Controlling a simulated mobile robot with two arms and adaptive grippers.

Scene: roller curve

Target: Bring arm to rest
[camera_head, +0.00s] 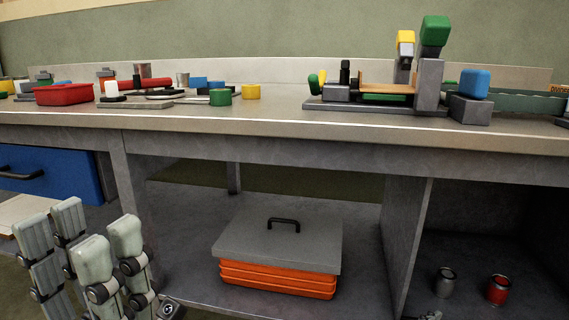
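My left gripper (81,232) is at the lower left, in front of the workbench and below its top. Its pale grey padded fingers point up and stand apart, with nothing seen between them. It touches nothing that I can see. A small grey metal piece (430,316) shows at the bottom edge, right of the middle; it may be a tip of my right arm, but too little shows to tell. The grey workbench (300,150) runs across the whole view.
A blue drawer (55,178) is under the bench near my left gripper. An orange crate (278,282) with a grey lid stands on the lower shelf. Two small cans, one grey (445,282) and one red (498,290), stand at right. A red tray (63,94) and fixtures sit on top.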

